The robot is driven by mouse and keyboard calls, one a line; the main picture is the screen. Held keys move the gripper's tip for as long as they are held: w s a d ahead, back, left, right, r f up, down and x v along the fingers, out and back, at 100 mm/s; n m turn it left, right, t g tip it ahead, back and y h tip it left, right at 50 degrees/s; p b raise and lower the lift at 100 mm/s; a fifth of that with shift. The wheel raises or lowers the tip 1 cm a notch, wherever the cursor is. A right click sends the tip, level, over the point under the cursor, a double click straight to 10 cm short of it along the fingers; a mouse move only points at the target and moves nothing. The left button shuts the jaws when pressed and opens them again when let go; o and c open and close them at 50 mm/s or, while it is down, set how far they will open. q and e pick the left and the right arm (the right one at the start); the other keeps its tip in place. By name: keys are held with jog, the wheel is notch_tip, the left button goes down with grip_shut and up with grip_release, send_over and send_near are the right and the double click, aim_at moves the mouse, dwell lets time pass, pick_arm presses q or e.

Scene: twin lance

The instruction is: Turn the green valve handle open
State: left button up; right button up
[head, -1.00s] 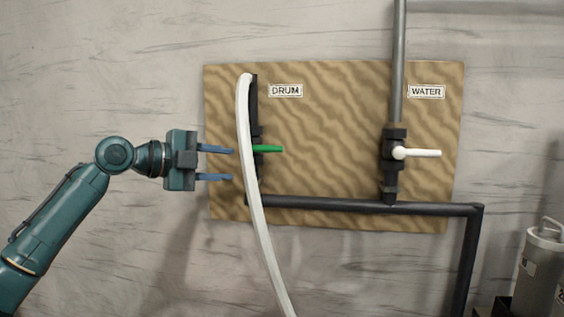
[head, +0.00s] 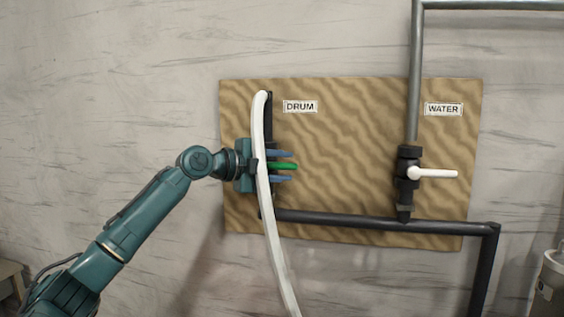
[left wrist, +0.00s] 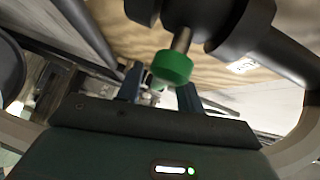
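The green valve handle (head: 284,166) sticks out to the right from the dark vertical pipe under the DRUM label (head: 300,106). My left gripper (head: 284,167) is at the handle, with one blue finger above it and one below. The fingers look apart, with small gaps to the handle. A white hose (head: 264,170) crosses in front of the gripper and hides part of its body and the valve. In the left wrist view the green handle (left wrist: 172,67) shows end-on near the two blue fingers. My right gripper is not in view.
A white valve handle (head: 436,173) points right under the WATER label (head: 443,109). A black pipe (head: 350,221) runs along the bottom of the wooden board (head: 340,170). A metal canister (head: 550,290) stands at the lower right.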

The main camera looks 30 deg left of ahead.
pick_arm(q)
jog(key=shift+w+d, duration=0.15)
grip_shut()
dwell(0.4)
